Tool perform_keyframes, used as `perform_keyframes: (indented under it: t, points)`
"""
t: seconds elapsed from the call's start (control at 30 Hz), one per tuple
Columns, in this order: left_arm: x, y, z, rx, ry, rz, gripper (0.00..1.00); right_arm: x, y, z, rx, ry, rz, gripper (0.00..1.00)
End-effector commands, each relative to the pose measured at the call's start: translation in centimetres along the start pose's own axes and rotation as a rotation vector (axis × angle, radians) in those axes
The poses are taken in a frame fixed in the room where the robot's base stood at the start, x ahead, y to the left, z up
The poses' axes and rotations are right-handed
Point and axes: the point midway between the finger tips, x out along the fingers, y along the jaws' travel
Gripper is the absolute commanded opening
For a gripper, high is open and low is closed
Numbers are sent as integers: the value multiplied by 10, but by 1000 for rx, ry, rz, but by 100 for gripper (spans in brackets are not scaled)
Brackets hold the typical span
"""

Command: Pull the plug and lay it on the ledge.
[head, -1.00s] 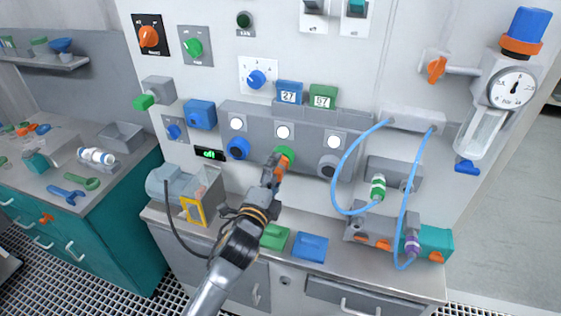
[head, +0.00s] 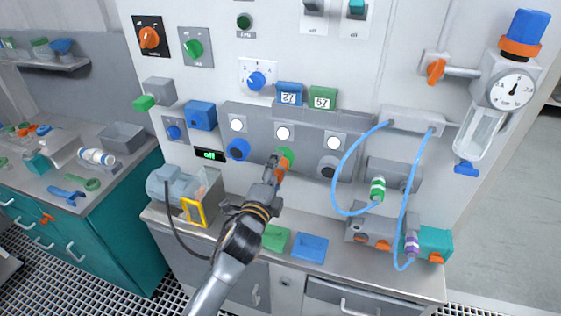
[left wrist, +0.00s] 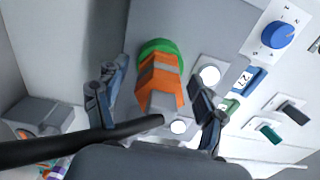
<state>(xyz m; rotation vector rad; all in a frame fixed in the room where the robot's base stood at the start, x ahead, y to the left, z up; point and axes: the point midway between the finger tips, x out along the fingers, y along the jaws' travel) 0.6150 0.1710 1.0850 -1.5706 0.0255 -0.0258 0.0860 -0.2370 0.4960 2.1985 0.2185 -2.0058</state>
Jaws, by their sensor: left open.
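The plug (head: 283,170) has an orange body and sits in a green-ringed socket (head: 287,153) on the grey panel strip. In the left wrist view the orange and grey plug (left wrist: 160,82) is seen from behind, with the green ring (left wrist: 160,47) around its far end. A thick black cable (left wrist: 70,143) runs to its near end. My left gripper (head: 277,169) is open, with one finger on each side of the plug; it also shows in the left wrist view (left wrist: 155,103). Gaps show beside the plug. The grey ledge (head: 340,272) runs below the panel.
Blue hoses (head: 338,185) hang at the right.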

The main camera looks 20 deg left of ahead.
Motion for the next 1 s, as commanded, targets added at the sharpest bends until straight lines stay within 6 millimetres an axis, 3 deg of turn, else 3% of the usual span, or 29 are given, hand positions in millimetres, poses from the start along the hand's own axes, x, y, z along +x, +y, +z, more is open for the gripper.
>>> perform_keyframes:
  t: [0.87, 1.0]
  points:
    - [0, 0, 0, 0, 1, 0, 70, -3, -3, -1, 0, 1, -4, 64]
    - [0, 0, 0, 0, 1, 0, 45, -3, -3, -1, 0, 1, -4, 64]
